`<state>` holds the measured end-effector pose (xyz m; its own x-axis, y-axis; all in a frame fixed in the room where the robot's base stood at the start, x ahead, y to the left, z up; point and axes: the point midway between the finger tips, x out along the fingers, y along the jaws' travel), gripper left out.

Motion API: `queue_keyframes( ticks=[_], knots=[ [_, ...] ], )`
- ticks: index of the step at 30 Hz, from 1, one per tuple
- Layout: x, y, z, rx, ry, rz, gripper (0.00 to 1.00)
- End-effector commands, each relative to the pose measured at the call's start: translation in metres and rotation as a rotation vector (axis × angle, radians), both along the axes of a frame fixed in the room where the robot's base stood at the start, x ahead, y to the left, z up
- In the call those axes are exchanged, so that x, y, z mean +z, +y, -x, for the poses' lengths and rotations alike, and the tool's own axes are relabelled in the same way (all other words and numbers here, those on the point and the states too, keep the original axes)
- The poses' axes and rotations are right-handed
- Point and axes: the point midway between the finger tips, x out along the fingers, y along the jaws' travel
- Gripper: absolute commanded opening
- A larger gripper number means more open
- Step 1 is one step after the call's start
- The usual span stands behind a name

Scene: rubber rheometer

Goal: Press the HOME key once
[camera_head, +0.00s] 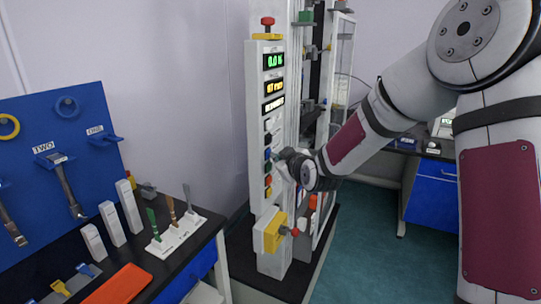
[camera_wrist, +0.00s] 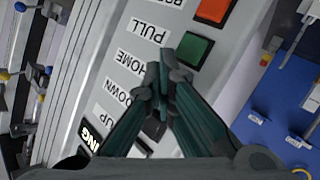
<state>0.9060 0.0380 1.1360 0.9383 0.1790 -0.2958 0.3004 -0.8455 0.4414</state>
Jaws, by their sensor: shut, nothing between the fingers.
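The white control panel (camera_head: 255,130) stands upright, with a column of coloured keys below its displays. In the wrist view the HOME label (camera_wrist: 131,64) is readable, upside down, between PULL and DOWN. My gripper (camera_wrist: 162,82) is shut and empty, its dark fingertips right over the place beside that label. The fingertips hide the HOME key in the wrist view. In the head view my gripper (camera_head: 276,156) reaches the panel from the right, at the height of a blue key (camera_head: 267,154). I cannot tell whether the tips touch the key.
A green key (camera_wrist: 194,50) beside PULL and an orange key (camera_wrist: 213,9) lie on one side of the fingertips. A black key (camera_wrist: 140,148) beside UP lies on the other. A red emergency knob (camera_head: 267,22) tops the panel. A tool bench (camera_head: 165,262) stands at left.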

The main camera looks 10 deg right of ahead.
Motion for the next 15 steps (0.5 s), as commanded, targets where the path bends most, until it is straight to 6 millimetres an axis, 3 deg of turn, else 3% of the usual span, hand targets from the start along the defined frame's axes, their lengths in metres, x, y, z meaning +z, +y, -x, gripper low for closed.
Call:
queue_keyframes(
  ticks=[15],
  knots=[
    [0.001, -0.013, 0.01, 0.0, -0.001, 0.0, 0.0]
  ],
)
